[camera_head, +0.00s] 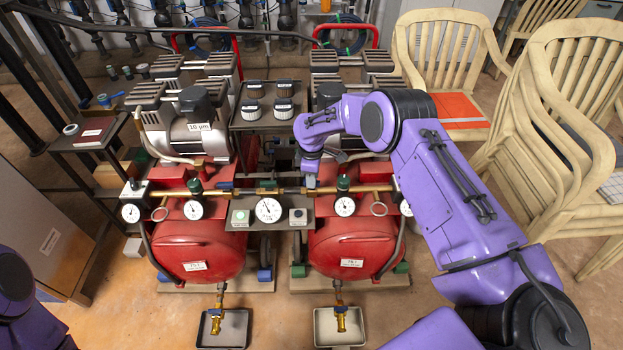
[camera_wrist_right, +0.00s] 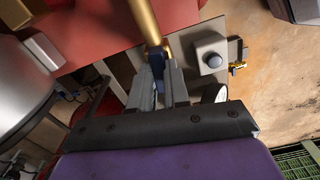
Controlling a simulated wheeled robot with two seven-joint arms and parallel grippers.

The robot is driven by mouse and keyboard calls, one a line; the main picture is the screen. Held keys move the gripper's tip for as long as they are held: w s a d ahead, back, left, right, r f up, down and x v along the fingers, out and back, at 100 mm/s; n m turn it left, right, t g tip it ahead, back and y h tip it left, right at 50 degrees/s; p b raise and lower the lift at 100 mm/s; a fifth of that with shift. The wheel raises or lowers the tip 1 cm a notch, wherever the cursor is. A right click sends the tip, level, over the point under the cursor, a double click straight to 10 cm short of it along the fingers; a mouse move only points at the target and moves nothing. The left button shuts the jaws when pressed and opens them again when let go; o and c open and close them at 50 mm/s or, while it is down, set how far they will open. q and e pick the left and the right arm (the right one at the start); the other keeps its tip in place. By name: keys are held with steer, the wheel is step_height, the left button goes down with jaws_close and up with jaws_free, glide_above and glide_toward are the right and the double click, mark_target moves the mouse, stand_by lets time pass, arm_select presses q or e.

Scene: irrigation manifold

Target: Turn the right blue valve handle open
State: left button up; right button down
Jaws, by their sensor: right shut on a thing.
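A brass pipe (camera_head: 265,190) runs across the top of two red compressor tanks. My right gripper (camera_head: 311,182) reaches down to this pipe, just left of the right tank's gauge. In the right wrist view, the right blue valve handle (camera_wrist_right: 156,62) sits between the two grey fingers (camera_wrist_right: 159,84), which are shut on it at the end of the brass pipe (camera_wrist_right: 146,22). In the head view the gripper hides this handle, and I cannot tell its angle. Another blue handle (camera_head: 225,184) is on the pipe at the left. My left gripper is out of view.
Gauges (camera_head: 268,210) and a grey panel with buttons (camera_head: 297,214) lie close below the pipe. Compressor motors (camera_head: 196,130) and a black rack (camera_head: 240,122) stand behind. Cream chairs (camera_head: 540,110) stand at the right. Two trays (camera_head: 222,342) lie in front.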

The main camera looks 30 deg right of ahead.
steer(key=shift+n, duration=0.8)
steer(key=c, duration=1.1)
jaws_free()
step_height(320, 180, up, 11)
steer(key=shift+f, duration=0.2)
